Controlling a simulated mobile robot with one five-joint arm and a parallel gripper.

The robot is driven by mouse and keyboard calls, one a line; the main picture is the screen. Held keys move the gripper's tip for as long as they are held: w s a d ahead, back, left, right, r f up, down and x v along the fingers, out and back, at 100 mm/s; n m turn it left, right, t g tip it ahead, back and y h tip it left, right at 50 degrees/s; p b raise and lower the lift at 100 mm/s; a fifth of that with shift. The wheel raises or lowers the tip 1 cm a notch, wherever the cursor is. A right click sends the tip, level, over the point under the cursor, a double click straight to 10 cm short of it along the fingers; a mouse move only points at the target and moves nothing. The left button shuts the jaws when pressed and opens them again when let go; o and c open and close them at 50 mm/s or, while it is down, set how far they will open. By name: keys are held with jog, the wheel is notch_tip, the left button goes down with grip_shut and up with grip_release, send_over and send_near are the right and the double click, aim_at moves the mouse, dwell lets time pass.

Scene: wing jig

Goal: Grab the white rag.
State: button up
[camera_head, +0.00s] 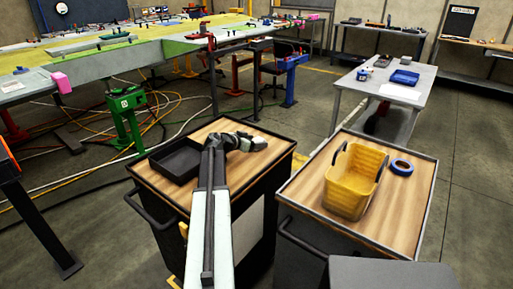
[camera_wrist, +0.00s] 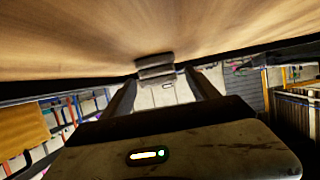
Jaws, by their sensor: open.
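A flat white piece (camera_head: 400,93), which looks like the white rag, lies on the grey table at the back right. My gripper (camera_head: 252,143) is over the wooden top of the left cart, far from that piece. In the wrist view my gripper (camera_wrist: 161,76) shows two dark fingers spread apart, so it is open. A small grey layered thing (camera_wrist: 155,69) shows between the fingers, against the wooden surface; I cannot tell what it is. I see no white rag clearly in the wrist view.
The left cart holds a black tray (camera_head: 178,160). The right cart holds a yellow bin (camera_head: 354,182) and a blue tape roll (camera_head: 402,167). A blue tray (camera_head: 404,77) stands on the grey table (camera_head: 424,99). Open floor (camera_head: 470,160) lies right of the carts.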

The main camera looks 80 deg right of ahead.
aim_at(257, 140)
jog(key=shift+s+d+f, duration=0.3)
jog(key=shift+s+d, duration=0.1)
jog(key=shift+d, duration=0.15)
jog(key=c, duration=1.4)
jog(key=shift+r, duration=0.1)
jog(key=shift+c, duration=0.3)
notch_tip(257, 140, up, 10)
jog(key=p, duration=1)
